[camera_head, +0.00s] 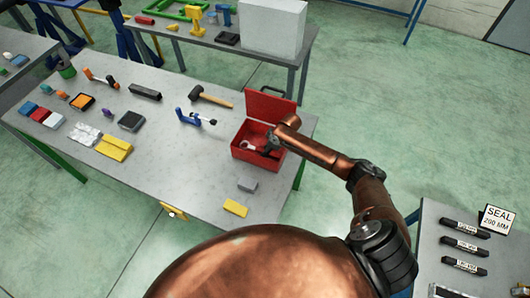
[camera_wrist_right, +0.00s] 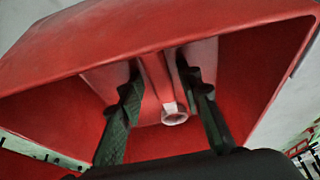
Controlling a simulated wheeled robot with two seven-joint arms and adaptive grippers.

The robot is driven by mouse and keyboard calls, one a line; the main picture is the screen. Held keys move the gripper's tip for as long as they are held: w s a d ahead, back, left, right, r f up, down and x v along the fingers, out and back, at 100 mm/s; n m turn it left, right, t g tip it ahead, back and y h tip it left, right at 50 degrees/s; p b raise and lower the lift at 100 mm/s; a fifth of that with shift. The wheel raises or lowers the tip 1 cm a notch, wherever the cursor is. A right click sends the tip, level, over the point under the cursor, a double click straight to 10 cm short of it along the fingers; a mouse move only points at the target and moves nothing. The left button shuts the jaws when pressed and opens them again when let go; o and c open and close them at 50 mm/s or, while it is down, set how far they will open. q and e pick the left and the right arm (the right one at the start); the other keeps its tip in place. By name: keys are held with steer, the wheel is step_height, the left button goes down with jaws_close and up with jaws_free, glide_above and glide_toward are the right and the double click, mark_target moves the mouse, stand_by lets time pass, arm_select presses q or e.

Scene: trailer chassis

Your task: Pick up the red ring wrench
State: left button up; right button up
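The red toolbox (camera_head: 249,159) stands open on the grey table with its lid raised. A wrench with a pale ring end (camera_head: 249,146) lies inside it. In the right wrist view the wrench (camera_wrist_right: 173,111) has a silver ring end and a reddish shaft running away from the camera. My right gripper (camera_head: 269,143) reaches into the box from the right. Its two dark fingers (camera_wrist_right: 160,72) are apart, one on each side of the wrench, with gaps visible near the ring. The far end of the shaft is hard to make out. My left gripper is not in view.
The box walls (camera_wrist_right: 60,110) surround my right gripper closely. A hammer (camera_head: 210,96), a blue clamp (camera_head: 190,118), a grey block (camera_head: 247,184) and a yellow block (camera_head: 235,208) lie on the table near the box. The table front between the blocks is clear.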

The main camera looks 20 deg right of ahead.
jaws_close()
steer(key=shift+r, duration=0.15)
stand_by(0.4)
